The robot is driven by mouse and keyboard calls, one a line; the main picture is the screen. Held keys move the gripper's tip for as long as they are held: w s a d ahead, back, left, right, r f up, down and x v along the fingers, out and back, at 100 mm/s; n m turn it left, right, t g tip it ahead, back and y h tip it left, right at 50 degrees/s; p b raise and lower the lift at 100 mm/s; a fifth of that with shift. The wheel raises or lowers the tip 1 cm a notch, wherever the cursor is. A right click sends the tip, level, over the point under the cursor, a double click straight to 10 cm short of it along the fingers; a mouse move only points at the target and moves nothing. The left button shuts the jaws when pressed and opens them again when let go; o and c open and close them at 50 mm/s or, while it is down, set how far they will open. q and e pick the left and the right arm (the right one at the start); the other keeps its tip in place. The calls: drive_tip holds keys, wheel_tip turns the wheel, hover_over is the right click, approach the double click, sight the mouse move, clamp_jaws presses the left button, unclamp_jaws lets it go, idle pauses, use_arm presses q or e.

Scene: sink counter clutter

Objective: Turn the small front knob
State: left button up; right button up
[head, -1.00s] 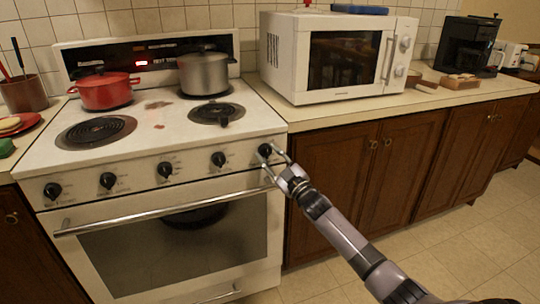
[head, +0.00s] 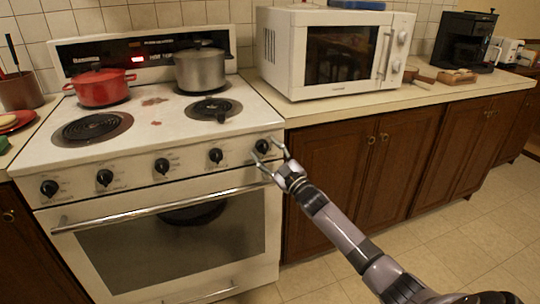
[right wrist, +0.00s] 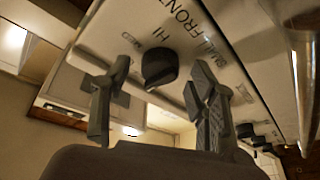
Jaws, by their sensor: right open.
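The small front knob (head: 262,146) is the black knob at the right end of the stove's front panel. In the right wrist view this knob (right wrist: 160,68) has "SMALL FRONT" and "HI" printed beside it. My right gripper (head: 264,150) is at this knob with its fingers spread to either side of it. In the right wrist view my right gripper (right wrist: 160,85) is open, with the knob showing between the fingertips. I cannot tell whether a finger touches it. My left gripper is not in view.
Several other black knobs line the panel, the nearest one (head: 215,155) to the left. The oven handle (head: 160,211) runs below. A red pot (head: 102,89) and a grey pot (head: 201,70) stand on the stove. A white microwave (head: 338,88) sits on the counter to the right.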

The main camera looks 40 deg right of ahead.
drive_tip(key=v, duration=1.2)
